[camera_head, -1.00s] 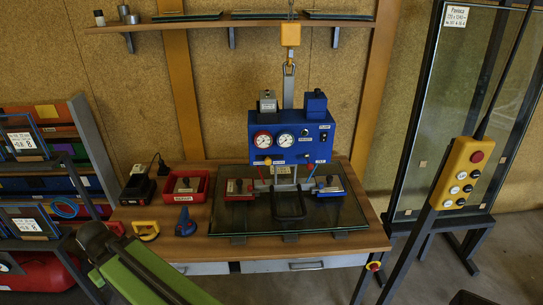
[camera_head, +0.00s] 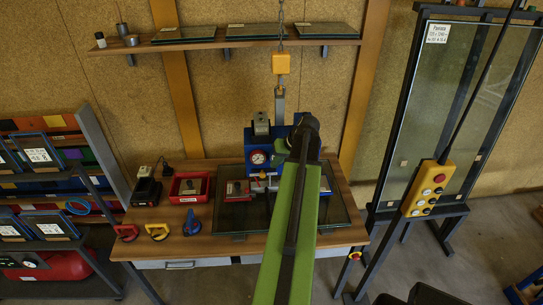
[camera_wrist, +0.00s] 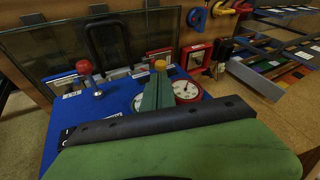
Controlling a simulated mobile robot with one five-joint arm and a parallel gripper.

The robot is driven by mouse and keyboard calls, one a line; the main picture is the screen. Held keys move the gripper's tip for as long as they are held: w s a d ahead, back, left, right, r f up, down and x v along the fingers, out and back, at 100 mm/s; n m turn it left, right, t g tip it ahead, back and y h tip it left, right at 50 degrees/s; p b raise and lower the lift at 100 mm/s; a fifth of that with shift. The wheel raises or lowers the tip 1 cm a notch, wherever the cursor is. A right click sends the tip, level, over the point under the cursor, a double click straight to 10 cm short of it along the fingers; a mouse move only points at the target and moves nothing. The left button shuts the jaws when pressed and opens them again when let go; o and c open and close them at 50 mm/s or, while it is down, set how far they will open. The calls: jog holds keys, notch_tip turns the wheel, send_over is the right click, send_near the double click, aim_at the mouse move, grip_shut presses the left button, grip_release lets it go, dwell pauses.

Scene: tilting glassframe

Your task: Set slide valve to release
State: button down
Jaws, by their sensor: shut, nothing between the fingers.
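The blue vacuum-lifter box (camera_head: 282,134) hangs from a yellow hoist over a glass pane on the bench, partly hidden by my arm. In the wrist view its blue face (camera_wrist: 122,95) carries a red-knobbed lever (camera_wrist: 84,67) on the left, a yellow knob (camera_wrist: 160,65) in the middle and two round gauges (camera_wrist: 186,90). Small labels sit by the levers, too small to read; I cannot tell which control is the slide valve. My gripper (camera_wrist: 157,78) is shut and empty, its green fingertips close to the yellow knob; contact is unclear.
The glass pane (camera_head: 232,217) lies on the wooden bench (camera_head: 190,245). A red tray (camera_head: 188,187) and suction cups (camera_head: 192,222) are to its left. A yellow pendant (camera_head: 427,188) hangs at the right before a glass rack. The hoist block (camera_head: 281,63) hangs above the box.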

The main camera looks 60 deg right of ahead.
aim_at(262, 174)
jog(key=s+d+r, duration=0.2)
jog(key=s+d, duration=0.2)
jog(key=s, duration=0.1)
jog(key=shift+m+t+h, duration=0.3)
jog(key=shift+m, duration=0.1)
jog(key=b+x, duration=0.8)
jog(key=x, duration=0.2)
jog(key=shift+f, duration=0.15)
jog(key=w+a, duration=0.1)
jog(key=w+a+b, duration=0.1)
jog(key=shift+w+f, duration=0.3)
jog(key=shift+w+a, duration=0.2)
jog(key=shift+w, duration=0.1)
